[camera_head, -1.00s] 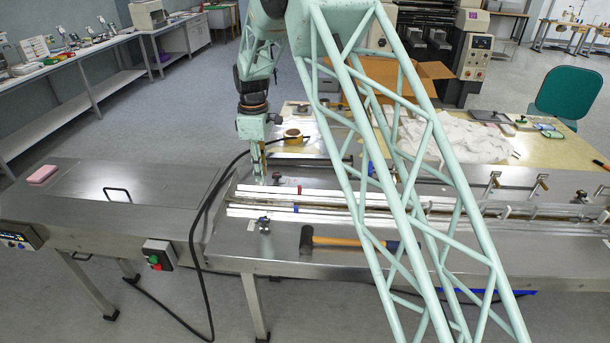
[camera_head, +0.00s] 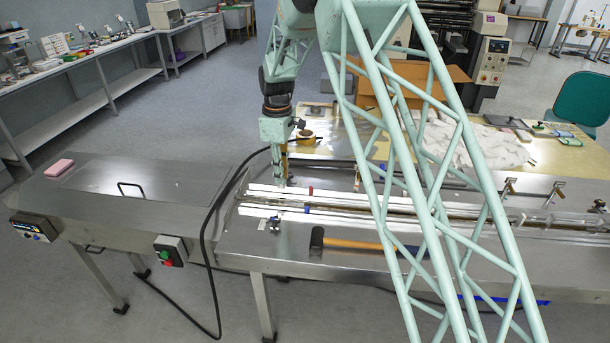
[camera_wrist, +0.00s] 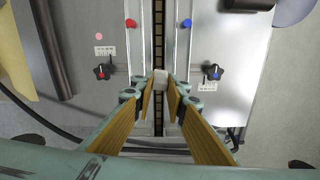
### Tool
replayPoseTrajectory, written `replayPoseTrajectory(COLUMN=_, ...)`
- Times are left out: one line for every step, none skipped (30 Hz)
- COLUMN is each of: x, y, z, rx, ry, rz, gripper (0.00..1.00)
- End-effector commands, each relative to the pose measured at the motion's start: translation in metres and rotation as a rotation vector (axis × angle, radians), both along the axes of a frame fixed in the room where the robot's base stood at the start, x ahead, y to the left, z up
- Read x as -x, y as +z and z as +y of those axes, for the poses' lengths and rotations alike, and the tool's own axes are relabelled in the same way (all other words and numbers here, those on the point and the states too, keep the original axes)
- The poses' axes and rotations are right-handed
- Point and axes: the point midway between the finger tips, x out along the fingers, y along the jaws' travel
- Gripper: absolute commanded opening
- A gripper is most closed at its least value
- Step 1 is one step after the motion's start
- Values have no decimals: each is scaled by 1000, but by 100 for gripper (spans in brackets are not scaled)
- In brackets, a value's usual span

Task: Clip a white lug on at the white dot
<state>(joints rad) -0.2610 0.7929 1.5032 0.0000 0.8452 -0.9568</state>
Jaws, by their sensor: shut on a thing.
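My gripper (camera_wrist: 161,88) is shut on a small white lug (camera_wrist: 161,76), its fingertips on either side of it. The lug is over the dark chain (camera_wrist: 159,30) in the slot between two pale rails; I cannot tell whether it touches the chain. In the head view my gripper (camera_head: 283,182) points down at the left end of the white rails (camera_head: 345,199). No white dot can be made out; the gripper and lug cover part of the chain.
A red piece (camera_wrist: 131,23) and a blue piece (camera_wrist: 187,23) sit on the rails. A red-centred knob (camera_wrist: 102,71) and a blue-centred knob (camera_wrist: 214,72) flank them. A hammer (camera_head: 350,242) lies in front. A black cable (camera_head: 212,235) hangs left.

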Motion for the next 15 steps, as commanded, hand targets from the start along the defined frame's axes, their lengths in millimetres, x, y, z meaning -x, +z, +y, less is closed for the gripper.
replayPoseTrajectory(x=4, y=-2, z=-11, rx=1, ry=-42, rz=1, gripper=7)
replayPoseTrajectory(x=7, y=-4, z=-18, rx=0, ry=-70, rz=2, gripper=7)
replayPoseTrajectory(x=10, y=-5, z=-26, rx=0, ry=-110, rz=2, gripper=7)
replayPoseTrajectory(x=13, y=-7, z=-33, rx=1, ry=-142, rz=1, gripper=7)
replayPoseTrajectory(x=16, y=-8, z=-40, rx=1, ry=-177, rz=1, gripper=7)
replayPoseTrajectory(x=20, y=-10, z=-50, rx=0, ry=-224, rz=2, gripper=7)
replayPoseTrajectory(x=24, y=-12, z=-58, rx=0, ry=-260, rz=2, gripper=7)
replayPoseTrajectory(x=28, y=-13, z=-65, rx=1, ry=-297, rz=1, gripper=7)
replayPoseTrajectory(x=33, y=-15, z=-75, rx=1, ry=-346, rz=3, gripper=7)
replayPoseTrajectory(x=37, y=-16, z=-83, rx=1, ry=-384, rz=1, gripper=7)
replayPoseTrajectory(x=41, y=-18, z=-90, rx=1, ry=-421, rz=1, gripper=7)
replayPoseTrajectory(x=47, y=-20, z=-99, rx=1, ry=-470, rz=3, gripper=7)
replayPoseTrajectory(x=51, y=-21, z=-107, rx=1, ry=-508, rz=1, gripper=7)
replayPoseTrajectory(x=56, y=-22, z=-114, rx=1, ry=-545, rz=1, gripper=7)
replayPoseTrajectory(x=62, y=-24, z=-123, rx=1, ry=-594, rz=1, gripper=7)
